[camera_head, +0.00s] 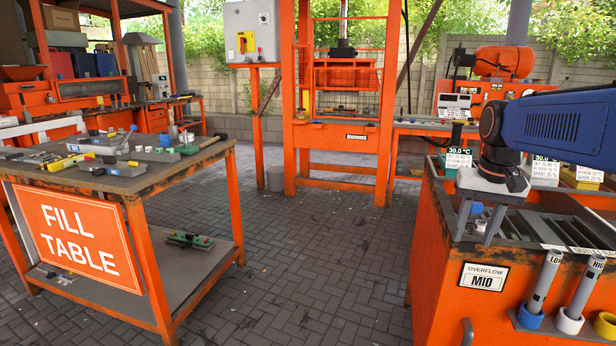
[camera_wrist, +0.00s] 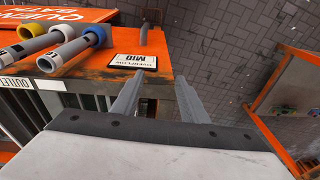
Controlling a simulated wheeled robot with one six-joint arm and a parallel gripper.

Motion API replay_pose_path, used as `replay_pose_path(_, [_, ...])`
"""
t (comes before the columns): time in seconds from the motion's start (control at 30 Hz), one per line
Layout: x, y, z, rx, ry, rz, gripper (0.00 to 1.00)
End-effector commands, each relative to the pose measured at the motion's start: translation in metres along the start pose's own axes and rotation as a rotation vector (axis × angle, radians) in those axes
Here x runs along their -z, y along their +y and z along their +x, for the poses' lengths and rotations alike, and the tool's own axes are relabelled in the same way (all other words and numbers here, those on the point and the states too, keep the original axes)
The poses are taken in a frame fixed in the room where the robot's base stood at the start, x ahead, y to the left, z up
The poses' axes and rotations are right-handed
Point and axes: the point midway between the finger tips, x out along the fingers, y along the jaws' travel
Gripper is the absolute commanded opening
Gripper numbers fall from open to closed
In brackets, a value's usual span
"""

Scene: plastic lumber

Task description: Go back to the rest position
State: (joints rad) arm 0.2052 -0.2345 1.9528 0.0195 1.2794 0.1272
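My gripper (camera_head: 476,230) hangs pointing down at the left end of the orange quench bath (camera_head: 455,310), below my blue arm. Its two grey fingers stand apart. In the wrist view, my gripper (camera_wrist: 160,97) shows empty space between the fingers, with the bath's orange edge and the paving beyond them. The "OVERFLOW MID" plate (camera_wrist: 132,62) lies just past the fingertips in that view. I cannot tell whether the fingers touch the bath.
Grey-handled tools (camera_head: 545,280) with blue, white and yellow collars stand at the bath's front. The orange fill table (camera_head: 170,205) on the left carries several moulds and tools. A tall orange press (camera_head: 345,140) stands behind. Paved floor (camera_head: 310,260) between table and bath is clear.

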Motion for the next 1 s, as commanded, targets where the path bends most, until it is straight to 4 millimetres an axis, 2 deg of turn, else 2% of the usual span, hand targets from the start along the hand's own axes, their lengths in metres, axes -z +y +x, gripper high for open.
replay_pose_path(0.03, [-0.016,-0.003,0.001,0.003,0.013,-0.019,0.4])
replay_pose_path(0.37, [-0.111,-0.013,0.024,0.021,0.113,-0.145,0.4])
replay_pose_path(0.7, [-0.2,-0.011,0.068,0.043,0.215,-0.274,0.4])
replay_pose_path(0.83, [-0.223,-0.009,0.084,0.05,0.244,-0.309,0.4])
replay_pose_path(1.0, [-0.238,-0.007,0.096,0.055,0.263,-0.333,0.4])
